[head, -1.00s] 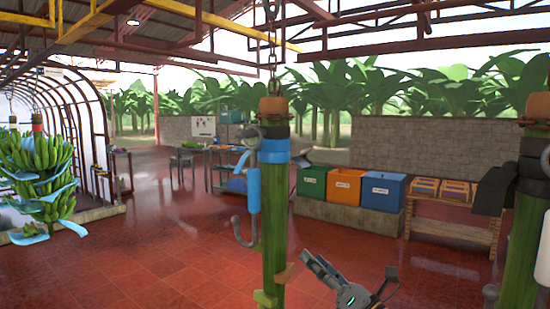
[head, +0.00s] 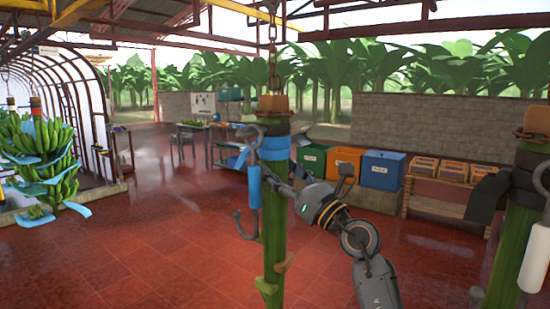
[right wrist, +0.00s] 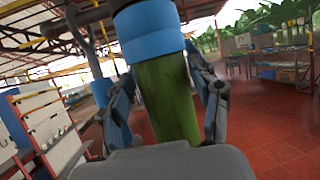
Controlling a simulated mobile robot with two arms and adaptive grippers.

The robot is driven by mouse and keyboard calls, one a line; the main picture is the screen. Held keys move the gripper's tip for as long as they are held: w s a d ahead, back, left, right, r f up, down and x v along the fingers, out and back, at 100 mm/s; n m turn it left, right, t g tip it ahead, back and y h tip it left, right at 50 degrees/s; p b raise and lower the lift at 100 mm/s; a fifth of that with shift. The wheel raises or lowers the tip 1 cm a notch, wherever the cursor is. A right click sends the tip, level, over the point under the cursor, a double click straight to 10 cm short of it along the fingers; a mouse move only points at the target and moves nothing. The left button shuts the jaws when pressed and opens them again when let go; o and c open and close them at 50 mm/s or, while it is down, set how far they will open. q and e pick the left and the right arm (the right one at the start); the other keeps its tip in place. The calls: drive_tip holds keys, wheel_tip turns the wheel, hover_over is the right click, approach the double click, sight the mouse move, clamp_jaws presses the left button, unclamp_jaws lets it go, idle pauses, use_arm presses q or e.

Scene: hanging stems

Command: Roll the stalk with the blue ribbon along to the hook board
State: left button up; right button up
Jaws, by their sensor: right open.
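The green stalk (head: 273,235) with the blue ribbon (head: 273,149) hangs upright from a chain, in the middle of the head view. My right gripper (head: 288,166) is at the stalk's right side, just below the ribbon. In the right wrist view, its open fingers (right wrist: 165,98) stand on either side of the stalk (right wrist: 165,95), under the blue ribbon (right wrist: 150,38). I cannot tell whether they touch it. My left gripper is not in view. I cannot make out the hook board for certain; a pale rack (right wrist: 48,125) stands at left in the right wrist view.
A metal hook (head: 238,225) hangs along the stalk's left side. Another stalk (head: 512,245) with a dark band hangs at right. A banana bunch (head: 50,165) hangs at far left. Coloured bins (head: 383,170) and a wooden shelf (head: 432,205) stand behind. The red floor between is open.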

drive_tip(key=shift+x, duration=1.15)
